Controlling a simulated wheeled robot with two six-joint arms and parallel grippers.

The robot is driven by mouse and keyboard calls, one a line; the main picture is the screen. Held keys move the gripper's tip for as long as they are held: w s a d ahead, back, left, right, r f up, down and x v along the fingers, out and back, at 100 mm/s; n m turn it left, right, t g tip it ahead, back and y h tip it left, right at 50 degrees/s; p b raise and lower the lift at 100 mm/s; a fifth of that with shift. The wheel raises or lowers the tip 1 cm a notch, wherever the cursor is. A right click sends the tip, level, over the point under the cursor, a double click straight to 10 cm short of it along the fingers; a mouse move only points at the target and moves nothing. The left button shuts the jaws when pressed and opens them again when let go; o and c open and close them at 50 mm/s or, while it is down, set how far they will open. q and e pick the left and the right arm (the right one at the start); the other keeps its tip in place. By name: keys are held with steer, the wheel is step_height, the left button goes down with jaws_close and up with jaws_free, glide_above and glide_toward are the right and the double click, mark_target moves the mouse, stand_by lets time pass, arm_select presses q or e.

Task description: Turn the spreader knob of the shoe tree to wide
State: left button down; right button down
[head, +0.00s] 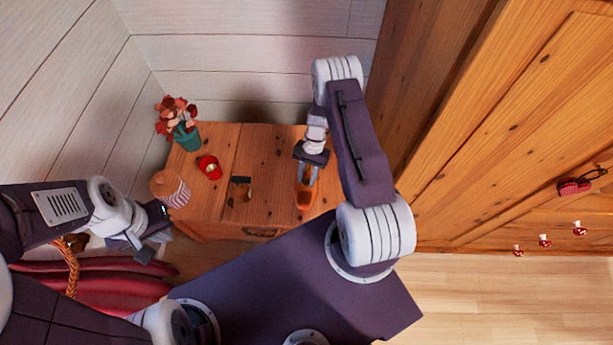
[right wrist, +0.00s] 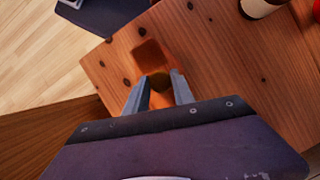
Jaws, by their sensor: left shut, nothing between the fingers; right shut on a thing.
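The shoe tree (head: 304,199) is an orange-brown wooden piece on the right part of the wooden chest top. In the right wrist view its brown block (right wrist: 152,54) lies just beyond my fingertips. My right gripper (head: 307,178) reaches down over it from above. In the right wrist view my right gripper (right wrist: 158,90) has its fingers on both sides of a dark round knob (right wrist: 160,82), shut on it. The fingers partly hide the knob, and its setting cannot be read. My left gripper (head: 150,245) is shut and empty, off the chest's front left corner.
On the chest (head: 262,140) stand a potted red flower (head: 184,134), a red cup (head: 210,167), a striped lidded jar (head: 172,190) and a small dark-and-tan item (head: 241,188). A wooden wardrobe (head: 500,130) rises close on the right. Red cushions (head: 115,285) lie lower left.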

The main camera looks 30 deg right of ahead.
steer(key=shift+m, duration=0.4)
steer(key=c, duration=1.1)
jaws_free()
steer(key=p+v, duration=0.1)
steer(key=v, duration=0.8)
